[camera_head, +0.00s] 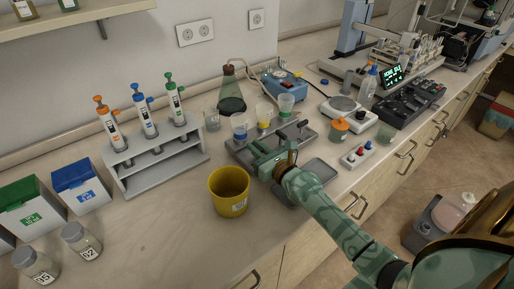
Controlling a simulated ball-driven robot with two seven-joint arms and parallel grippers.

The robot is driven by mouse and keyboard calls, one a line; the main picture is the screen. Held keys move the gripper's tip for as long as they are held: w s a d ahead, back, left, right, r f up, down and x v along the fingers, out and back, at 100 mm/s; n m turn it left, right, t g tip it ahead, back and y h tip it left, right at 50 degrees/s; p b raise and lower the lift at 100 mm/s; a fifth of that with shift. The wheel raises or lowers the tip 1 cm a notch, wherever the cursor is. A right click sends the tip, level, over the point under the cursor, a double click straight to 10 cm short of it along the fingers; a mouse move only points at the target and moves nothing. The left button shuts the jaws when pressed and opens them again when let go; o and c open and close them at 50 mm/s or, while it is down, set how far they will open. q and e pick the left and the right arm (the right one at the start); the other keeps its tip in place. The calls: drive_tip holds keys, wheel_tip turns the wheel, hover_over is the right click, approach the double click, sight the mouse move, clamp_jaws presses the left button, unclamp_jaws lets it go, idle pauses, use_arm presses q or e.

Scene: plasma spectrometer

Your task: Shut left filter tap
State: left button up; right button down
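The grey filter manifold (243,150) stands on the bench in the middle of the view. It carries three cups: one with a blue base (239,127), one yellow (264,114) and one green (286,104). Small dark tap levers show along its front at the middle (281,135) and right (302,124). My green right gripper (262,152) is at the manifold's front left, below the blue cup. It covers the place of the left tap, so the tap's position and any contact are hidden. Its fingers are too small to read. My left gripper is out of view.
A yellow bin (229,196) stands close left of my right gripper. A grey tray (318,174) lies partly under my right arm. A pipette rack (160,165) stands left, a flask (231,98) behind, and a red-and-blue button box (358,155) right.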

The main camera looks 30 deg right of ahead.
drive_tip(key=shift+a+r+m+h+p, duration=0.1)
drive_tip(key=shift+r+m+h+p, duration=0.1)
drive_tip(key=shift+m+h+p, duration=0.9)
drive_tip(key=shift+m+h+b, duration=0.3)
drive_tip(key=shift+m+h, duration=0.1)
drive_tip(key=shift+h, duration=0.7)
drive_tip(key=shift+f+m+g+h, duration=0.15)
drive_tip(key=shift+m+g+h, duration=0.25)
drive_tip(key=shift+m+h, duration=0.55)
drive_tip(key=shift+n+h, duration=0.25)
drive_tip(key=c, duration=1.4)
unclamp_jaws()
drive_tip(key=shift+c, duration=0.2)
